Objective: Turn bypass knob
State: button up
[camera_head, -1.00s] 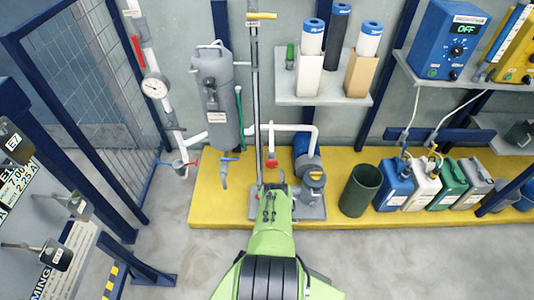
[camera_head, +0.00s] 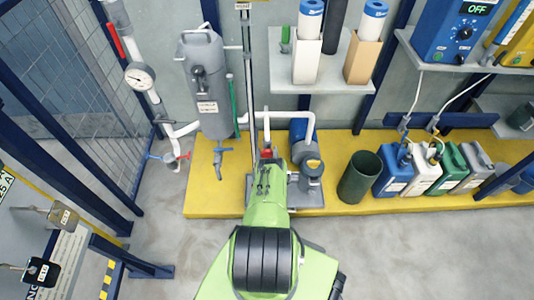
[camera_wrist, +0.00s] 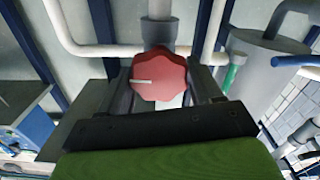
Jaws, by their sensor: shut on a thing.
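A red lobed knob (camera_wrist: 157,75) with a white pointer line sits on a grey pipe fitting in the wrist view. The line points left, nearly level. My gripper (camera_wrist: 160,90) has its dark fingers on both sides of the knob and is shut on it. In the head view, only a small red part of the knob (camera_head: 267,153) shows beyond my gripper (camera_head: 267,162), beside the vertical pipe. The arm hides the rest. No label for the knob can be read.
A grey filter vessel (camera_head: 208,90) stands left of the pipe, and a pump (camera_head: 307,165) stands close on the right. A dark green bin (camera_head: 360,178) and several canisters (camera_head: 425,172) stand on the yellow platform (camera_head: 230,203). A mesh fence is at left.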

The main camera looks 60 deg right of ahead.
jog(key=shift+m, duration=0.3)
jog(key=shift+s+d+m, duration=0.1)
jog(key=shift+s+m, duration=0.05)
jog(key=shift+m, duration=2.55)
jog(key=o, duration=0.9)
jog(key=shift+o, duration=0.2)
